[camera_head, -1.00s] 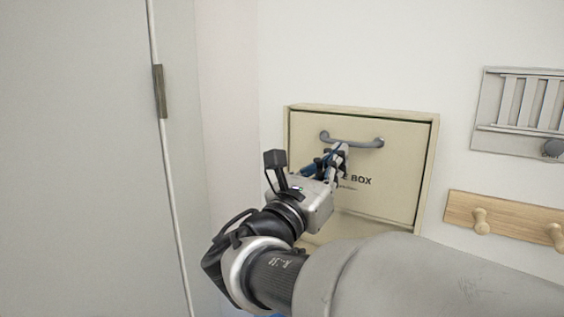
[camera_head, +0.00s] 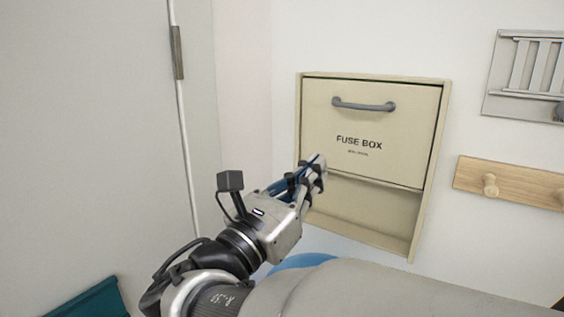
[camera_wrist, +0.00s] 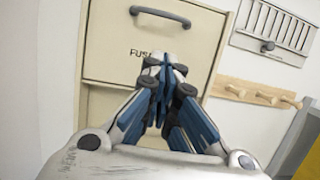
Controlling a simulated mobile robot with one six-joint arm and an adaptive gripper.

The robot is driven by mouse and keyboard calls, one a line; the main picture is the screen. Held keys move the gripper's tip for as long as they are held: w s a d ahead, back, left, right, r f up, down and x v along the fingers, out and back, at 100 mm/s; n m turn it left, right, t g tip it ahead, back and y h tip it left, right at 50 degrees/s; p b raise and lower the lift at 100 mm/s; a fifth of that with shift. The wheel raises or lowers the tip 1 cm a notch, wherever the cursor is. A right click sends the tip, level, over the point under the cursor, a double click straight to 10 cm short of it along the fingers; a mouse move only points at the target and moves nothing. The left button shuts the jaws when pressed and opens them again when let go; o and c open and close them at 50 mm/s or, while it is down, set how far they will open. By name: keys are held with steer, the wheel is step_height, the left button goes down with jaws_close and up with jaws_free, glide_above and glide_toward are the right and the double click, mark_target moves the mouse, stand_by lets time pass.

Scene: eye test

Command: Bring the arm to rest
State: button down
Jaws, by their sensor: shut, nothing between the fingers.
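My gripper (camera_head: 318,167) is shut and empty, in front of the lower left part of the fuse box. It also shows in the wrist view (camera_wrist: 165,62), its fingertips together just below the box's lettering. The fuse box (camera_head: 430,210) is a cream wall box with a panel (camera_head: 385,128) that bears a grey handle (camera_head: 363,105) and the words "FUSE BOX". The panel covers the upper part, and an open recess shows below it. My gripper is apart from the handle.
A wooden peg rail (camera_head: 520,182) and a grey slatted wall panel (camera_head: 530,75) are to the right. A grey door (camera_head: 90,130) stands at the left. A teal object (camera_head: 92,302) is at the lower left, and a blue rounded thing (camera_head: 300,262) shows behind my arm.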

steer(key=s+d+f+m+g+y+b, duration=0.1)
steer(key=s+d+f+m+g+b, duration=0.1)
steer(key=s+d+f+m+g, duration=0.35)
steer(key=s+d+f+m+g+y+b, duration=0.1)
steer(key=s+d+f+m+g+b, duration=0.1)
steer(key=d+f, duration=0.5)
steer(key=s+d+f+m+g+y+b, duration=0.1)
steer(key=s+d+f+m+g+b, duration=0.2)
steer(key=f, duration=0.5)
steer(key=s+d+f+m+g+y+b, duration=0.1)
steer(key=s+f+m+g+y+b, duration=0.25)
steer(key=s+f+m, duration=0.5)
steer(key=s+a+f+m+t+y+b, duration=0.2)
steer(key=a+f+m+y+b, duration=0.1)
steer(key=a+f+m+y, duration=0.4)
step_height(320, 180, down, 3)
steer(key=shift+s+a+f+m+t+b, duration=0.15)
steer(key=shift+a+m+t+b, duration=0.25)
steer(key=shift+a+m, duration=0.5)
steer(key=shift+d+y, duration=0.15)
steer(key=shift+y, duration=0.1)
